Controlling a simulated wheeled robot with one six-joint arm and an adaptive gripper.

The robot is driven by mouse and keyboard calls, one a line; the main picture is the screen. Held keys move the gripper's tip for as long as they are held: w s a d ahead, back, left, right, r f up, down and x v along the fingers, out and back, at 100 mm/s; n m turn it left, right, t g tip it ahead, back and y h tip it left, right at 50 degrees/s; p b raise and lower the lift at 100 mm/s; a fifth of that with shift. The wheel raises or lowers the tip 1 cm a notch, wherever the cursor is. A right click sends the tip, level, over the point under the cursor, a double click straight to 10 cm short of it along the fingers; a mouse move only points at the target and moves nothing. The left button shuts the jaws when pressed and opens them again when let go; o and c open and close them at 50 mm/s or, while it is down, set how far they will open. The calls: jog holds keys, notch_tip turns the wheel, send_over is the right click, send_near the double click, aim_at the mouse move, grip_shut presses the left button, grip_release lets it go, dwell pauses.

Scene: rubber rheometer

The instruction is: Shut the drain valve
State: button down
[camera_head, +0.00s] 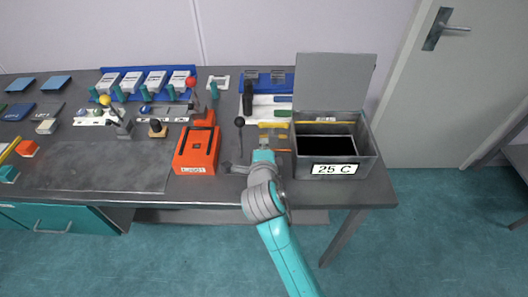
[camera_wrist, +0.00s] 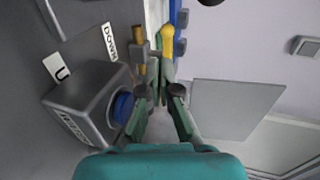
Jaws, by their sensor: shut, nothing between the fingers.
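In the wrist view, a short lever with a yellow handle (camera_wrist: 167,40), which looks like the drain valve, stands just beyond my fingertips. A brass-coloured cylinder with a grey collar (camera_wrist: 138,46) is to its left. I cannot tell for sure whether the lever is turned open or shut. My gripper (camera_wrist: 160,88) is shut and empty, its tips just below the lever in the picture; contact is unclear. In the head view my arm reaches over the bench's front edge and hides what lies in front of the fingers.
In the wrist view a grey box with a blue button (camera_wrist: 122,106) sits close left of my fingers. In the head view an orange case (camera_head: 196,150) stands left of my arm, and an open grey box marked 25 C (camera_head: 364,166) stands right. A dark bench mat (camera_head: 100,166) is clear.

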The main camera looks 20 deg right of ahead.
aim_at(261, 124)
jog(key=x, duration=0.4)
jog(key=r+x, duration=0.1)
jog(key=x, duration=0.2)
jog(key=shift+w+d, duration=0.1)
jog(key=shift+w, duration=0.15)
jog(key=shift+r, duration=0.1)
jog(key=shift+w+m+g+h, duration=0.1)
jog(key=shift+m+g+h, duration=0.2)
jog(key=shift+m+h, duration=0.3)
jog(key=shift+w+a+m+g+h, duration=0.1)
jog(key=shift+a+m+g+h, duration=0.15)
jog(key=shift+m+h, duration=0.4)
jog(key=shift+w+m+g+h, duration=0.1)
jog(key=shift+m+g+h, duration=0.2)
jog(key=shift+h, duration=0.25)
jog(key=shift+w+a, duration=0.15)
jog(key=shift+w, duration=1.05)
jog(key=shift+s, duration=0.2)
jog(key=shift+s+d, duration=0.45)
jog(key=shift+s, duration=0.05)
